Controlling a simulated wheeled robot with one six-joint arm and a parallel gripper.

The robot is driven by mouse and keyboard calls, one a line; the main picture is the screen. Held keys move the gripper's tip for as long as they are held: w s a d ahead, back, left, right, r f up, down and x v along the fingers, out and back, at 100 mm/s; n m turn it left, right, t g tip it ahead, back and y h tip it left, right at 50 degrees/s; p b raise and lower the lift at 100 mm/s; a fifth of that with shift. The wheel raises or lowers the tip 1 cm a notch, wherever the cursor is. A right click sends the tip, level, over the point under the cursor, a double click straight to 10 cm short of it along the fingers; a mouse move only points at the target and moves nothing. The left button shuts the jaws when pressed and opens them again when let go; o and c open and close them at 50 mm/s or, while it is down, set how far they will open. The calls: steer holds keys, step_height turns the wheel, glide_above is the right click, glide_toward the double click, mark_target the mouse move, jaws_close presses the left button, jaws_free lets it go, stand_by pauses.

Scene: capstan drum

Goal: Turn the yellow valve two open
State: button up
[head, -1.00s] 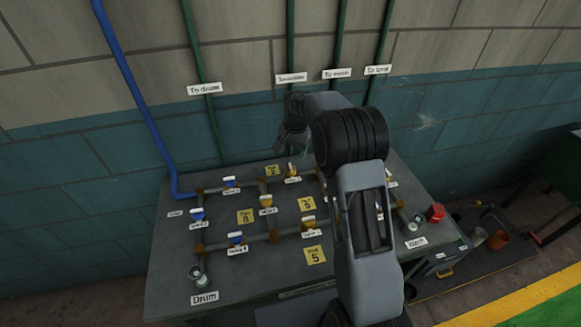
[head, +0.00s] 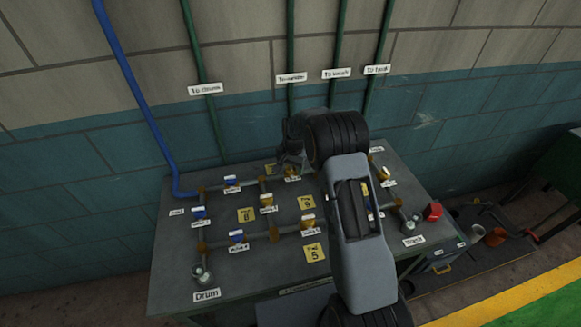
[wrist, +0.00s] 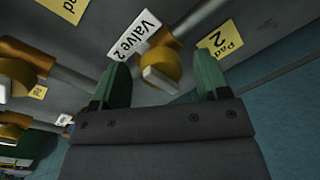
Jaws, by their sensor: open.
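The yellow valve two (wrist: 157,66) shows in the wrist view, with a pale-ended handle and a white "Valve 2" label (wrist: 142,34) beside it. In the head view the valve (head: 291,173) is partly hidden at the back of the bench, just below my gripper (head: 290,164). In the wrist view my gripper (wrist: 162,64) is open, with one green finger on each side of the valve. I cannot tell whether either finger touches it.
The grey bench (head: 175,285) carries pipes, several other blue and yellow valves, and yellow pad tags such as Pad 2 (wrist: 222,40). A red block (head: 433,211) sits at the right edge. The wall (head: 130,200) with vertical pipes stands close behind.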

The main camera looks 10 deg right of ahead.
steer(key=c, duration=0.9)
steer(key=shift+n+b, duration=0.3)
steer(key=n+b, duration=0.2)
steer(key=n, duration=0.1)
steer(key=shift+f, duration=0.1)
steer(key=n+b, duration=0.2)
steer(key=n, duration=0.3)
steer(key=shift+w+d+g, duration=0.1)
steer(key=shift+d+g, duration=0.05)
steer(key=shift+g, duration=0.15)
steer(key=n+b, duration=0.1)
steer(key=n, duration=0.4)
steer(key=n+b, duration=0.1)
steer(key=n, duration=0.3)
steer(key=shift+w, duration=0.15)
steer(key=shift+n, duration=0.3)
